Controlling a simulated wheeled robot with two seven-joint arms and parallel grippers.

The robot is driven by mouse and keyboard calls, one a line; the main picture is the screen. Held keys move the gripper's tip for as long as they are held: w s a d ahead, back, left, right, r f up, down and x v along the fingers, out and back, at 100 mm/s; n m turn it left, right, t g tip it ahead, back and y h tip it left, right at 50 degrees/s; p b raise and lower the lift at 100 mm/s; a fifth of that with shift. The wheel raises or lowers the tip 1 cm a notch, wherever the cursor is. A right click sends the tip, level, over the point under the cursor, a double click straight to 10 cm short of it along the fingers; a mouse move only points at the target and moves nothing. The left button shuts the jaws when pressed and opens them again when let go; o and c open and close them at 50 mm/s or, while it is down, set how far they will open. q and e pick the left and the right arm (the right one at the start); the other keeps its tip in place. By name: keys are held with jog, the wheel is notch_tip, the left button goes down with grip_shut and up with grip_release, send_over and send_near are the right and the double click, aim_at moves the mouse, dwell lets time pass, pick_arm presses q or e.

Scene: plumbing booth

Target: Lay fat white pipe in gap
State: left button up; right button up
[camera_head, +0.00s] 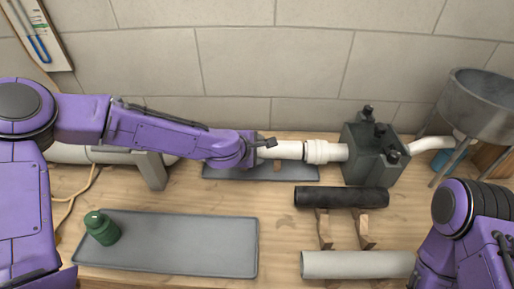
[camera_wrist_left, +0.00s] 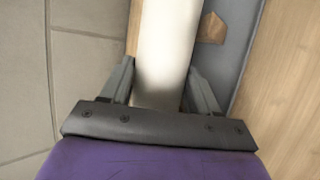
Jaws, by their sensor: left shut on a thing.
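My left gripper (camera_head: 264,146) is shut on the fat white pipe (camera_head: 287,150), which lies level near the wall. In the left wrist view the pipe (camera_wrist_left: 167,45) runs between the two fingers (camera_wrist_left: 163,85). Its right end meets or lies close to a white collar (camera_head: 317,151) beside the dark green block (camera_head: 372,152). I cannot tell if they touch. Its left end is hidden by my left arm. A fat pale pipe on a grey bracket (camera_head: 152,170) shows at the left, partly behind my arm. My right arm is at the lower right; its gripper is out of view.
A grey tray (camera_head: 302,174) lies beneath the held pipe. A larger tray (camera_head: 180,245) carries a green canister (camera_head: 102,228). A black pipe (camera_head: 341,196) and a pale grey pipe (camera_head: 357,265) lie by wooden supports (camera_head: 366,230). A metal funnel (camera_head: 478,105) stands at the right.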

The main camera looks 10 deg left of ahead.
pick_arm(q)
jog(key=o, duration=1.2)
jog(key=shift+p+v, duration=0.8)
jog(key=shift+v, duration=4.55)
